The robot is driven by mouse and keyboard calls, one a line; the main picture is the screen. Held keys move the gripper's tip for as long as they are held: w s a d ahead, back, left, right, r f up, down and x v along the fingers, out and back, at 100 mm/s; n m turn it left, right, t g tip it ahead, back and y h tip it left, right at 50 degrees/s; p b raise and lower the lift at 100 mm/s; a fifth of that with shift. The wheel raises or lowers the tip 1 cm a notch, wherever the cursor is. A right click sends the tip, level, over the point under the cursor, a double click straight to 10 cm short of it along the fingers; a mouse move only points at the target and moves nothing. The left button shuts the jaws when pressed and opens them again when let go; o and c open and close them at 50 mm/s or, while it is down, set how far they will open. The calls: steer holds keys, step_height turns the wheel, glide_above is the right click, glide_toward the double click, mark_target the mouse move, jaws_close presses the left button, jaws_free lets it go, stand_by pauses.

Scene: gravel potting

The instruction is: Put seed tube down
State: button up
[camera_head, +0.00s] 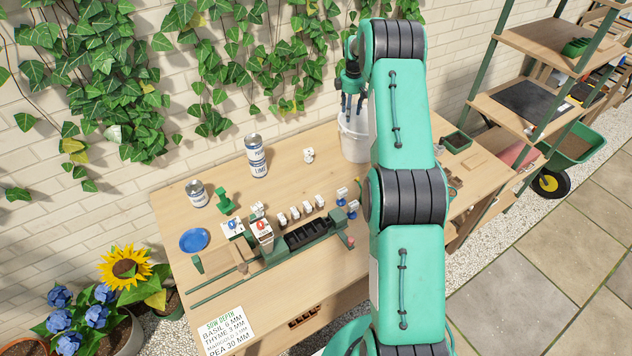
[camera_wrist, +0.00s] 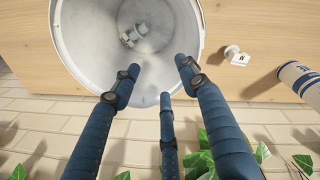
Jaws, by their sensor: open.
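My gripper (camera_head: 352,108) hangs over the white bucket (camera_head: 352,148) at the back of the table. Its fingers are spread apart and hold nothing, and the gripper also shows in the wrist view (camera_wrist: 160,76). The wrist view looks down into the bucket (camera_wrist: 85,65). A small whitish-grey piece (camera_wrist: 133,36) lies inside on the bottom; it may be a seed tube, but I cannot read a label on it. A small white labelled piece (camera_head: 308,155) stands on the table left of the bucket. Several similar white pieces (camera_head: 295,213) stand in a row by the green rack.
A tall can (camera_head: 256,160) and a shorter can (camera_head: 196,194) stand left of the bucket. A blue dish (camera_head: 194,240), a dark green tray rack (camera_head: 308,234) and a sowing-depth sign (camera_head: 226,332) are nearer. A small planter (camera_head: 457,142) is right. An ivy-covered wall is close behind.

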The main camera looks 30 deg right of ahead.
steer(key=s+a+r+m+t, duration=0.1)
steer(key=s+a+r, duration=0.4)
steer(key=a+r, duration=0.7)
steer(key=s+a+r+m+t, duration=0.15)
steer(key=s+a+r, duration=0.25)
steer(key=a+r, duration=0.85)
steer(key=s+a+r+m, duration=0.3)
steer(key=s+a+r, duration=0.9)
steer(key=s, duration=0.3)
steer(key=s+a+f+m, duration=0.1)
steer(key=s+a, duration=0.3)
steer(key=s, duration=0.5)
steer(key=s+a+f+m+t, duration=0.1)
steer(key=s+a, duration=0.3)
steer(key=s, duration=0.5)
steer(key=s+a+f+m+t, duration=0.1)
steer(key=s+a, duration=0.4)
steer(key=s, duration=0.5)
steer(key=shift+f+y, duration=0.3)
steer(key=shift+y, duration=0.1)
steer(key=shift+s, duration=0.1)
